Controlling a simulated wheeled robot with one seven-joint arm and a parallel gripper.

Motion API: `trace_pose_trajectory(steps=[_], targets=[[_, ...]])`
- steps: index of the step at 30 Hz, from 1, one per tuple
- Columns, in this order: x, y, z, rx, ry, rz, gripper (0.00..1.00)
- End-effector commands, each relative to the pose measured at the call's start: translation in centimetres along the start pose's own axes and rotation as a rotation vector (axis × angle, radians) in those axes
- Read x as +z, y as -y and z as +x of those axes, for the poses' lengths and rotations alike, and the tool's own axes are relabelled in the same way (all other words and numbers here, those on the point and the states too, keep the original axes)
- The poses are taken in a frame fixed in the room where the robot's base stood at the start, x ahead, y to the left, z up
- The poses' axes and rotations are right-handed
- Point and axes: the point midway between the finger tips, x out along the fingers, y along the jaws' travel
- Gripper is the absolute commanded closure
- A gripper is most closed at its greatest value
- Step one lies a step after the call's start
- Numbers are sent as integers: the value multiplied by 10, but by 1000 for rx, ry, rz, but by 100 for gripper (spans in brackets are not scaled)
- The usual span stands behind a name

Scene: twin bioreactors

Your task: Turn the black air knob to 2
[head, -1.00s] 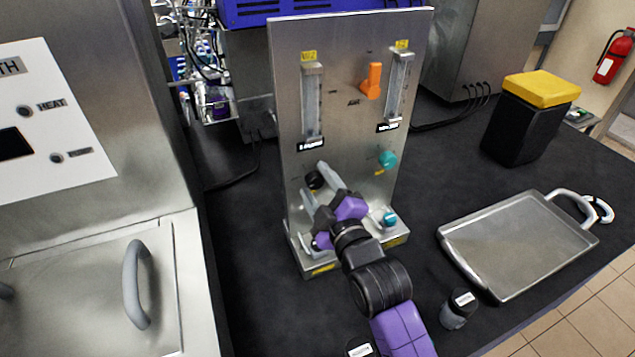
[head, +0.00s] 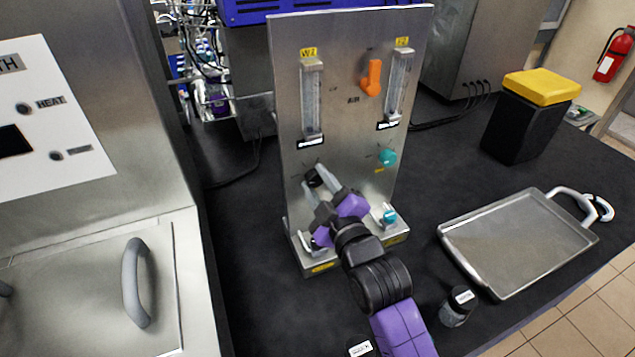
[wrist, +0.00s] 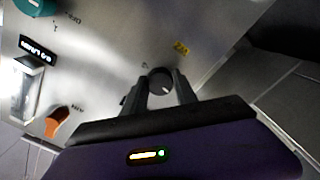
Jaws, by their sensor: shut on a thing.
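The black air knob (head: 314,178) sits low on the left side of the upright metal panel (head: 345,125). In the wrist view the knob (wrist: 160,82) lies between my two fingertips, with a pale mark on its face. My gripper (head: 325,182) is shut on the knob, its fingers reaching to the panel from the front; it also shows in the wrist view (wrist: 160,92). The fingers hide part of the knob in the head view. The numbers around the knob are too small to read.
A teal knob (head: 387,157) and an orange lever (head: 372,78) are on the same panel, with two flow tubes. A metal tray (head: 515,245), a small dark jar (head: 459,306) and a yellow-lidded black bin (head: 522,118) stand to the right.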

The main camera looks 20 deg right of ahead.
Motion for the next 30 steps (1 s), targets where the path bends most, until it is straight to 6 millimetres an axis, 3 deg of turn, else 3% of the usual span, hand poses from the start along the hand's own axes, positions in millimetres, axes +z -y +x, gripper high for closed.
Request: trace_pose_trajectory(steps=[30], targets=[[1, 1, 0, -1, 2, 936, 100]])
